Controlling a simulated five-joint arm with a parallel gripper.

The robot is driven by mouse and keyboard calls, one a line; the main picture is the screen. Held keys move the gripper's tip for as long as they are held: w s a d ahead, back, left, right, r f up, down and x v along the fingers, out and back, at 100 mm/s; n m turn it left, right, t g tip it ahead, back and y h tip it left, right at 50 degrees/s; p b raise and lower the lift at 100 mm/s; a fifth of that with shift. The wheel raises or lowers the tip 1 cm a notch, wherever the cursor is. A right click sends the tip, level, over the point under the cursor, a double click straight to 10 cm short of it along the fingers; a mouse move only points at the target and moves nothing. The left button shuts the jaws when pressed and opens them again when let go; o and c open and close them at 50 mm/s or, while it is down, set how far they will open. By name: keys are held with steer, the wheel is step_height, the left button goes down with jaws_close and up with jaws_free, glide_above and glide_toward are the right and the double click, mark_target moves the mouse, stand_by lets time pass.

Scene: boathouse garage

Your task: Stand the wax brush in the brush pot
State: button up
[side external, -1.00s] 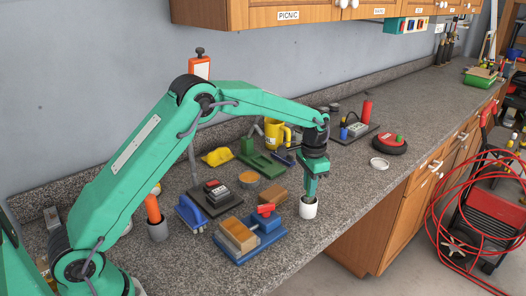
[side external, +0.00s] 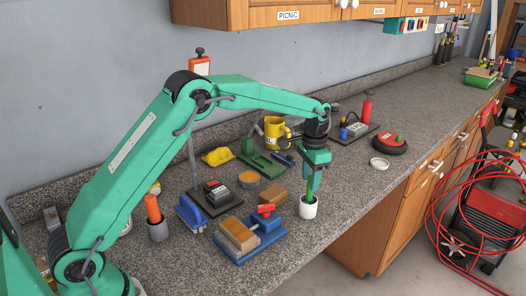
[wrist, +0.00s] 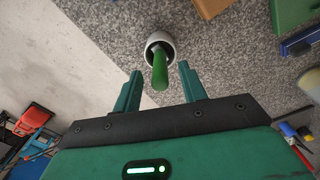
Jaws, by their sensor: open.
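The wax brush shows as a green handle (side external: 309,187) standing in the white brush pot (side external: 308,209) near the counter's front edge. In the wrist view the green handle (wrist: 159,72) rises from the round pot (wrist: 152,40), leaning slightly toward the camera. The brush's lower end is hidden inside the pot. My gripper (side external: 315,168) is just above the handle's top, pointing down. In the wrist view my gripper (wrist: 160,70) is open, with one finger on each side of the handle and a visible gap on both sides.
A blue vise-like base (side external: 262,238) with a wooden block and red part stands left of the pot. The counter directly right of the pot is clear.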

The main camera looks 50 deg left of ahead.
step_height(320, 180, up, 5)
steer(key=shift+r, duration=0.1)
stand_by(0.3)
stand_by(0.9)
steer(key=shift+s+r, duration=0.35)
steer(key=shift+r, duration=0.15)
steer(key=s+a+r+n+t, duration=0.1)
steer(key=s+r+t, duration=0.1)
steer(key=s+r, duration=0.5)
steer(key=s+a+r+n+t, duration=0.15)
steer(key=s+r, duration=0.35)
steer(key=s, duration=0.5)
steer(key=s+f+n+t, duration=0.1)
steer(key=s+f, duration=0.1)
steer(key=s, duration=0.7)
steer(key=s+a+f+n+t, duration=0.1)
steer(key=s+f, duration=0.1)
steer(key=s, duration=0.6)
steer(key=shift+s+a+f, duration=0.15)
steer(key=shift+s+a, duration=0.05)
steer(key=shift+s, duration=0.15)
